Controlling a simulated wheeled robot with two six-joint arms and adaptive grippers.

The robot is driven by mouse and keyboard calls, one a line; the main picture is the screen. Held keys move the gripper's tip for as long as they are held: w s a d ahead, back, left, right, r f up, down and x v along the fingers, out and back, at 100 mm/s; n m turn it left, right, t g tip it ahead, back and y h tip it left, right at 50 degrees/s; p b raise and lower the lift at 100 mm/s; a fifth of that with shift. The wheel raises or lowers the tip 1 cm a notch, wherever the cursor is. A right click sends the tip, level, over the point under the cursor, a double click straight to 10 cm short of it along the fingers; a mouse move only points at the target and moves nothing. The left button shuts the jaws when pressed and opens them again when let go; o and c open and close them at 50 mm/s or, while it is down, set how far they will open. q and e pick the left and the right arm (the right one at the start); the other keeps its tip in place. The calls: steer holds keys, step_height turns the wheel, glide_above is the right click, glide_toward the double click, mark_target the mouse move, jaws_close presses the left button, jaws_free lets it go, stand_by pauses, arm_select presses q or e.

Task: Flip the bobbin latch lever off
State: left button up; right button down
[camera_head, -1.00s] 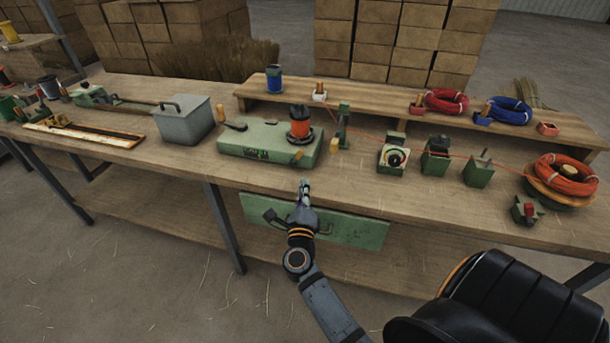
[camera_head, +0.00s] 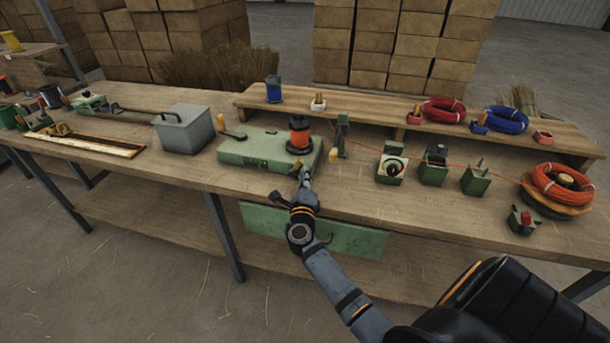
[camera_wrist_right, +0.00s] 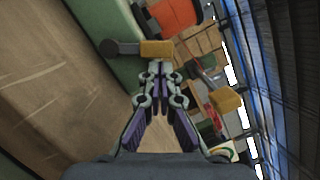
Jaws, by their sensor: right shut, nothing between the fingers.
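The green winder box (camera_head: 262,150) stands on the workbench, with an orange-wound bobbin (camera_head: 299,133) upright on its right end. The latch lever, with a yellow grip and a dark round pivot, shows on the box's side in the right wrist view (camera_wrist_right: 156,48). In the head view my gripper hides most of it. My right gripper (camera_head: 305,170) is shut and empty at the box's front right corner. In the right wrist view its fingertips (camera_wrist_right: 158,70) are just short of the yellow grip; I cannot tell whether they touch it. My left gripper is not in view.
An orange line runs right from a small green post (camera_head: 341,135) past green guide blocks (camera_head: 434,165) to an orange coil (camera_head: 563,183). A grey lidded box (camera_head: 183,128) stands left. A raised shelf (camera_head: 390,118) runs behind.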

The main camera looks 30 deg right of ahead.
steer(key=shift+w+a+r+n+p, duration=0.2)
steer(key=shift+r+n+p, duration=0.5)
steer(key=shift+p, duration=1.05)
steer(key=n+p, duration=0.2)
steer(key=p, duration=0.2)
steer(key=w+a+r+n+g+y+p, duration=0.1)
steer(key=n+p, duration=0.1)
steer(key=p, duration=0.2)
steer(key=w+a+r+n+p, duration=0.1)
steer(key=n+p, duration=0.2)
steer(key=p, duration=0.2)
steer(key=shift+w, duration=0.2)
steer(key=shift+w+a+f+n, duration=0.1)
steer(key=shift+w+f+n, duration=0.1)
steer(key=shift+n, duration=0.1)
steer(key=shift+s+f, duration=0.1)
steer(key=shift+s+a, duration=0.1)
